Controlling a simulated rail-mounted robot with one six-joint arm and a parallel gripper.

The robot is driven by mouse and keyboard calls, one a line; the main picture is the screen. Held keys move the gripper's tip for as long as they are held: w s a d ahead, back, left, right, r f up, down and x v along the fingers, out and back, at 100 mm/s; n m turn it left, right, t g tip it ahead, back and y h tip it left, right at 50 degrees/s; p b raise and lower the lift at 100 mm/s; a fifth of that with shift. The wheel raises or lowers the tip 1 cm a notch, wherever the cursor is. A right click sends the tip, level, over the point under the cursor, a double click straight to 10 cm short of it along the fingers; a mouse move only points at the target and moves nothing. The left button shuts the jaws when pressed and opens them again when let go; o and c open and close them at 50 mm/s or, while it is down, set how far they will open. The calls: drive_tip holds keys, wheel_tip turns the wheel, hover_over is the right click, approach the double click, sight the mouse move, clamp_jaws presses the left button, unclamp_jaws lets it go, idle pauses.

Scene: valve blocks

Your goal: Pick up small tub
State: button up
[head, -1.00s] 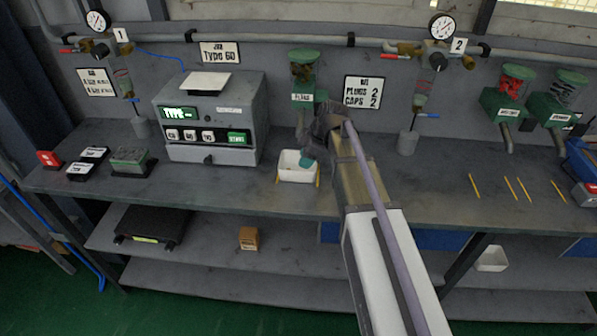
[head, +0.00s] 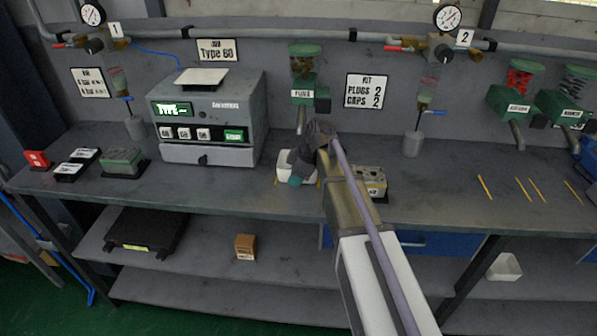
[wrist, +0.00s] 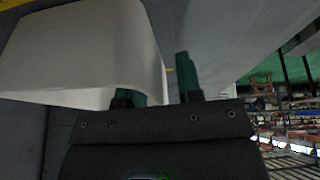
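The small tub (head: 284,168) is white and open-topped and sits on the bench. In the head view my gripper (head: 296,180) is at its right side and covers part of it. In the wrist view the tub (wrist: 85,50) is large and close at left. My gripper (wrist: 161,75) shows two green fingers with a gap between them. The tub's wall hides the upper part of the left finger, and the right finger stands clear outside the tub. I cannot tell whether either finger touches the wall.
A grey machine (head: 212,118) stands left of the tub. A green dispenser (head: 303,90) hangs behind it, its spout near the tub. A block (head: 372,180) sits right of my arm. Another white tub (head: 504,267) lies on the lower shelf. Yellow sticks (head: 485,187) lie at right.

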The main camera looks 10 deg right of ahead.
drive_tip(key=shift+f, duration=0.2)
clamp_jaws()
drive_tip(key=shift+r, duration=0.1)
idle(0.4)
wheel_tip(320, 180, up, 5)
drive_tip(key=p, duration=0.4)
drive_tip(key=shift+p, duration=0.3)
drive_tip(key=s+a, duration=0.2)
drive_tip(key=s, duration=0.6)
drive_tip(key=s+a+f+b, duration=0.1)
drive_tip(key=s+a, duration=0.2)
drive_tip(key=s, duration=0.6)
drive_tip(key=shift+a, duration=0.35)
